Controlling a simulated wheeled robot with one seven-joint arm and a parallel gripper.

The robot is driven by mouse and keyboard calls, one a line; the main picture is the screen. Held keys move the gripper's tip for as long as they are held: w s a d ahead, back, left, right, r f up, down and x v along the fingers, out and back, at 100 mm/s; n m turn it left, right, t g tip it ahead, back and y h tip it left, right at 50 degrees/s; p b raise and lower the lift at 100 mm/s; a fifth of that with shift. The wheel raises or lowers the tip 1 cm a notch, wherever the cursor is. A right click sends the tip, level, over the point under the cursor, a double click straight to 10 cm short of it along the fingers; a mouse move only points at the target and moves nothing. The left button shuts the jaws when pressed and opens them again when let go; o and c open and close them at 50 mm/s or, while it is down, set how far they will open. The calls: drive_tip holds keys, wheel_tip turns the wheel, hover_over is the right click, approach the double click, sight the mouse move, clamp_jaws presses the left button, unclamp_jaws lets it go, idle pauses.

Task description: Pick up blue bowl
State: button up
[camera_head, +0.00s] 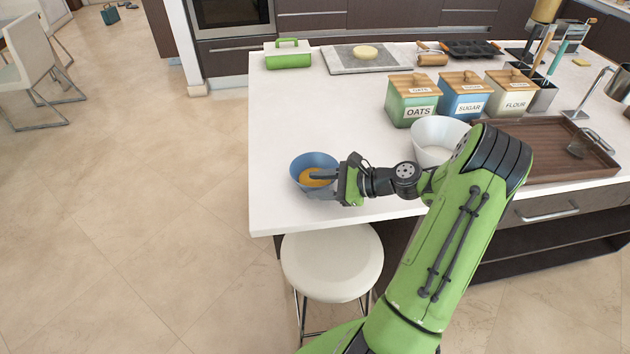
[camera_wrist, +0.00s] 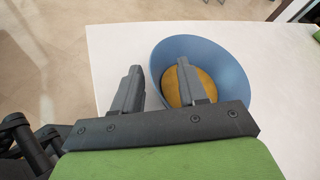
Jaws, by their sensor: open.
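The blue bowl (camera_head: 314,160) stands upright near the left front corner of the white counter, with something orange-yellow (camera_wrist: 203,84) in it. It also shows in the wrist view (camera_wrist: 232,66). My gripper (camera_head: 322,182) is open at the bowl's near right side. In the wrist view my gripper (camera_wrist: 157,85) has one finger inside the bowl and the other outside, with the bowl's wall in the gap between them. Whether either finger touches the wall cannot be told.
A white bowl (camera_head: 436,139) stands to the right, behind my arm. Canisters marked oats (camera_head: 411,108), sugar (camera_head: 464,103) and flour (camera_head: 512,98) stand behind it. A wooden tray (camera_head: 560,165) lies at right. A stool (camera_head: 332,262) stands before the counter (camera_head: 285,100), whose left part is clear.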

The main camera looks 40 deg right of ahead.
drive_tip(key=shift+x, duration=1.1)
drive_tip(key=shift+s+d, duration=0.1)
clamp_jaws()
drive_tip(key=shift+r, duration=0.15)
wheel_tip(320, 180, up, 10)
drive_tip(key=p, duration=0.3)
